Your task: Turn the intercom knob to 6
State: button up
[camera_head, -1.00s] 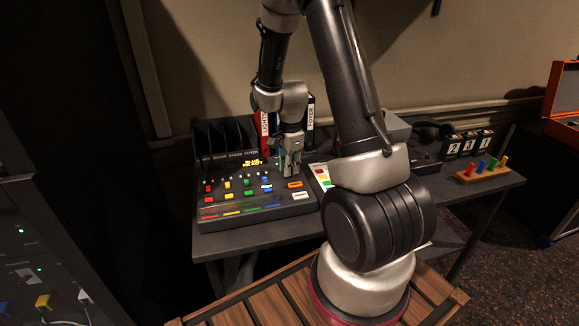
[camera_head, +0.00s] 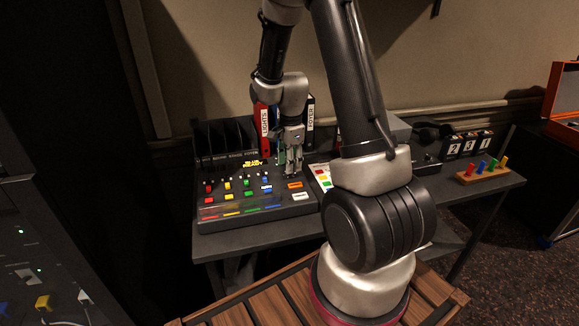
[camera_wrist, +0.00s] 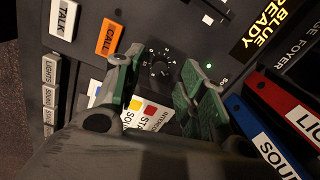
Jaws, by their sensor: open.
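The intercom knob (camera_wrist: 160,69) is a small black round dial with a ring of pale numerals in the wrist view. Its exact pointer setting is too small to read. My gripper (camera_wrist: 163,72) is open, with one green-padded finger on each side of the knob and apart from it. In the head view my gripper (camera_head: 290,162) hangs over the right part of the mixing desk (camera_head: 225,213) and hides the knob. A card with red and yellow squares (camera_wrist: 148,113), printed partly "INTERCOM", lies beside the knob, partly covered by the gripper.
An orange CALL button (camera_wrist: 109,37) and a white TALK button (camera_wrist: 63,18) sit near the knob. A lit display (camera_wrist: 268,27) and red and blue binders (camera_wrist: 285,105) are on the other side. Coloured pegs (camera_head: 483,166) stand at the table's right.

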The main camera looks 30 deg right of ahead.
notch_tip(320, 180, up, 10)
jog(key=shift+s+f, duration=0.15)
jog(key=shift+s, duration=0.05)
dwell(0.5)
